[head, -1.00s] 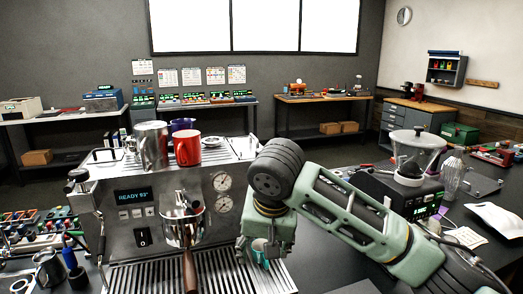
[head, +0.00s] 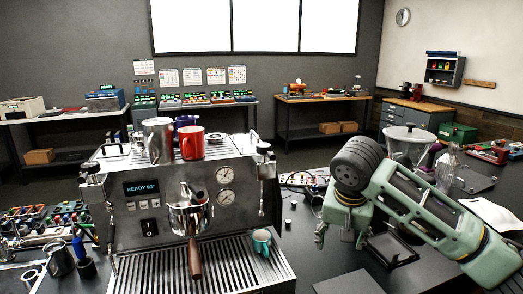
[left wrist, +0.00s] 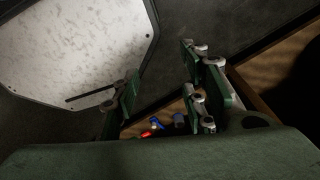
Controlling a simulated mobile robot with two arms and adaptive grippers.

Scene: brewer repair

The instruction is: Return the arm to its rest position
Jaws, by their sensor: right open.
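My right arm reaches in from the right in the head view, its green-grey gripper (head: 341,236) pointing down over the dark worktop. The gripper is open and I see nothing between its fingers. It is to the right of the espresso machine (head: 165,190) and apart from it. A small teal cup (head: 261,243) stands on the machine's drip tray (head: 200,268), left of the gripper. My left gripper (left wrist: 165,100) shows only in the left wrist view, its green fingers spread with nothing held between them.
A portafilter with a brown handle (head: 195,258) sits in the machine. A red mug (head: 192,143) and metal pitcher (head: 158,140) stand on top. A grinder (head: 408,146) is behind my right arm. A dark flat tray (head: 390,249) lies near the gripper.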

